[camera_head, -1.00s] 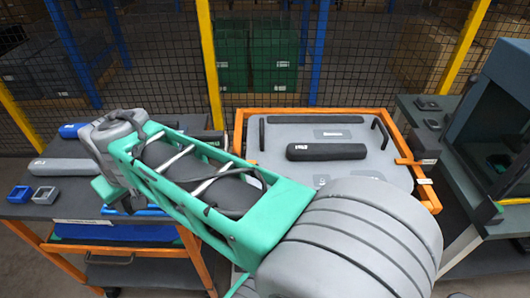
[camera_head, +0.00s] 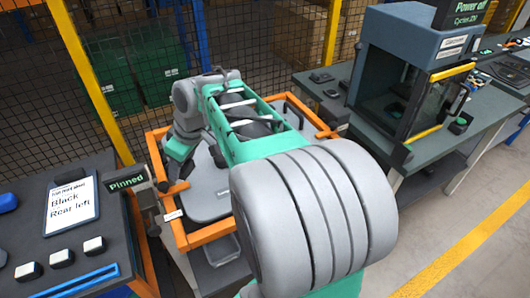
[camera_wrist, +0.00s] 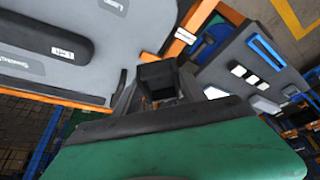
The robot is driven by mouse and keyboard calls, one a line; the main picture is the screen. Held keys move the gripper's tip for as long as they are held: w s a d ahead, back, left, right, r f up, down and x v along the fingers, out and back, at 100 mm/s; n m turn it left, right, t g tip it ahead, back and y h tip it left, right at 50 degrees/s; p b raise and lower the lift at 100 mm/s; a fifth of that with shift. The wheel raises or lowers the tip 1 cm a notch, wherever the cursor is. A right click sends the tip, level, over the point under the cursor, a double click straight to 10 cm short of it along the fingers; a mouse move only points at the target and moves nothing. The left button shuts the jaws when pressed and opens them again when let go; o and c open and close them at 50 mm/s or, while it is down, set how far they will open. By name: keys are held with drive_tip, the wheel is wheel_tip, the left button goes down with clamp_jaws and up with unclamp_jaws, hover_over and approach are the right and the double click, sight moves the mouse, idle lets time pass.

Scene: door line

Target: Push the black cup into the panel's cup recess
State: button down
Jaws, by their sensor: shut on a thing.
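In the wrist view my gripper (camera_wrist: 160,95) is shut on a dark, square-edged piece, which looks like the black cup (camera_wrist: 157,74). It is held close to the edge of the grey panel (camera_wrist: 125,40). In the head view the panel (camera_head: 208,205) lies in an orange frame, largely covered by my arm. My arm bends down at the panel's left side there, and the fingertips and cup cannot be made out. The cup recess cannot be made out in either view. I cannot tell whether the cup touches the panel.
A dark bar (camera_wrist: 62,38) marked "Left" lies on the panel. A "Pinned" sign (camera_head: 128,182) stands by the orange frame (camera_head: 208,234). The left table (camera_head: 28,235) holds a "Black, Rear left" clipboard (camera_head: 72,206). A cabinet (camera_head: 400,70) stands right.

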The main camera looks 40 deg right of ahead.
drive_tip(key=s+d+f+n+g+y, duration=0.1)
drive_tip(key=s+d+f+n, duration=0.15)
drive_tip(key=d, duration=0.45)
drive_tip(key=s+d+f+n+g+y, duration=0.1)
drive_tip(key=s+d+n, duration=0.25)
drive_tip(key=d, duration=0.35)
drive_tip(key=s+d+f+n+g, duration=0.1)
drive_tip(key=s+d+f+n, duration=0.1)
drive_tip(key=d+n, duration=0.35)
drive_tip(key=shift+m, duration=0.85)
drive_tip(key=f+b, duration=0.1)
drive_tip(key=d+f+b, duration=0.1)
drive_tip(key=f+b, duration=0.3)
drive_tip(key=shift+w+d+f, duration=0.15)
drive_tip(key=shift+w+d, duration=0.05)
drive_tip(key=shift+w, duration=0.05)
drive_tip(key=shift+d, duration=0.2)
drive_tip(key=shift+f+b, duration=0.85)
